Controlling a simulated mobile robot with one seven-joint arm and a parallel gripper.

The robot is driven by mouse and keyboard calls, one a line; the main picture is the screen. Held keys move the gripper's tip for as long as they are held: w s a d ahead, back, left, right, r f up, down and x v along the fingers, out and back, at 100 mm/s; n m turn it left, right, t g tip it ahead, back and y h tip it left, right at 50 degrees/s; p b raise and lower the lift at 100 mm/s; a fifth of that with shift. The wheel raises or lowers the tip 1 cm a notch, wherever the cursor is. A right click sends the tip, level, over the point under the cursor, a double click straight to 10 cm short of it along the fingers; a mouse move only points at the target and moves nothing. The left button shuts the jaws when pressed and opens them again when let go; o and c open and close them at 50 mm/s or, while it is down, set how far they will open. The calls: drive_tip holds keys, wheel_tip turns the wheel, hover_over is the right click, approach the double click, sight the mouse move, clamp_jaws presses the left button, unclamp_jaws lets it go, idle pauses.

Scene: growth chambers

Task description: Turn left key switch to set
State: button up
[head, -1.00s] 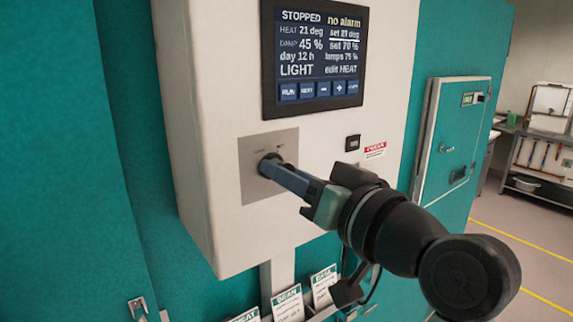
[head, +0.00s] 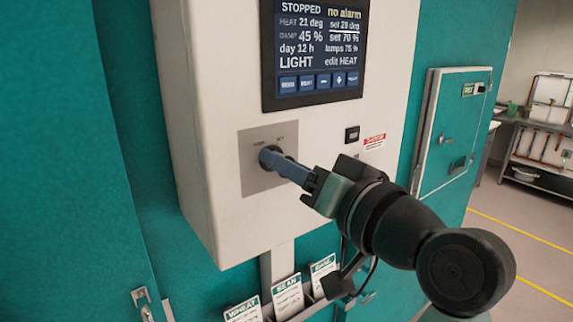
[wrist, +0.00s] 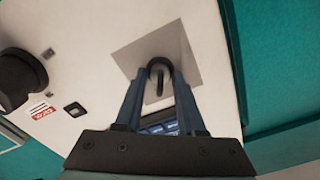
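The key switch (head: 268,156) sits on a grey square plate (head: 253,180) below the screen, with a small label at each side above it; the right one reads SET. My gripper (head: 283,166) reaches it from the lower right, fingers pointing at the panel. In the wrist view, the two fingertips (wrist: 160,82) lie on either side of the dark round switch (wrist: 158,65) and seem to be closed on it. A thin dark bar on the switch lies between the fingers, pointing up and right relative to the panel, toward SET.
The screen (head: 315,45) above reads STOPPED and no alarm. A small black switch (head: 352,134) and a red warning label (head: 375,141) are to the right. Plant cards (head: 288,295) stand in a rack below. A teal door (head: 450,140) and open floor lie further right.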

drive_tip(key=b+v, duration=0.5)
drive_tip(key=v, duration=0.8)
drive_tip(key=w+a+r+m+t+h, duration=0.1)
drive_tip(key=w+a+r+t+h, duration=0.25)
drive_tip(key=r+t+h, duration=0.3)
drive_tip(key=s+a+r+t+h, duration=0.4)
drive_tip(key=s+r+t, duration=0.2)
drive_tip(key=s, duration=0.2)
drive_tip(key=shift+r, duration=0.15)
